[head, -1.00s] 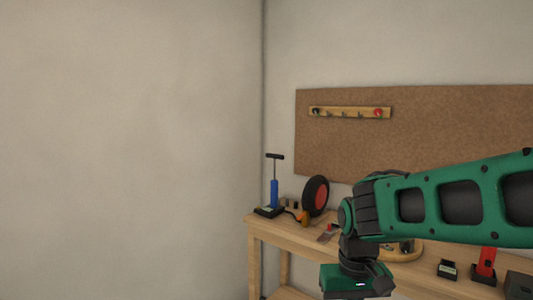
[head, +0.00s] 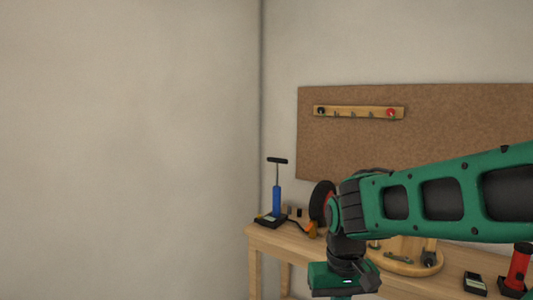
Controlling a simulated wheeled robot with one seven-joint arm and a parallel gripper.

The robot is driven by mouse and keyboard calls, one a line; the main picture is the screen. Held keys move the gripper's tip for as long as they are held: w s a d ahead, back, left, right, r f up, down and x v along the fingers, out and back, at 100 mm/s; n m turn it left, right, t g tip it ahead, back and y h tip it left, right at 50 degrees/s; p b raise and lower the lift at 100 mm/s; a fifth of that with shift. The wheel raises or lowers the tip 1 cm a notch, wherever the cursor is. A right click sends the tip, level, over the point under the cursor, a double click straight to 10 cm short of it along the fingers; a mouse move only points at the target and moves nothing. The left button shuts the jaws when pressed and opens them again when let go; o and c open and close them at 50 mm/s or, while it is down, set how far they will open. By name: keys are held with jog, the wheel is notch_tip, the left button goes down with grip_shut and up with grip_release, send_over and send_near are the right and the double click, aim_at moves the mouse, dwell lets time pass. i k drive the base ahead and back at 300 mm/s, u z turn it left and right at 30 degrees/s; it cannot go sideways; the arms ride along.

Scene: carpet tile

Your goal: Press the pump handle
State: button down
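The pump stands upright at the left end of the wooden workbench (head: 256,232). It has a blue barrel (head: 277,201), a dark base (head: 270,220) and a black T-shaped pump handle (head: 278,161) raised on a thin rod. My arm reaches in from the right, and its green and black wrist hangs over the bench to the right of the pump, apart from it. The fingers of my gripper are below the lower edge of the picture.
A black and red wheel (head: 321,204) stands beside the pump, partly hidden by my arm. An orange item (head: 310,229) lies near it. A round wooden board (head: 418,262) and a red item (head: 519,265) are further right.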

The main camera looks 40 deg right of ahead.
aim_at(275, 160)
jog(key=z, duration=0.3)
jog(key=i, duration=1.4)
jog(key=z, duration=0.3)
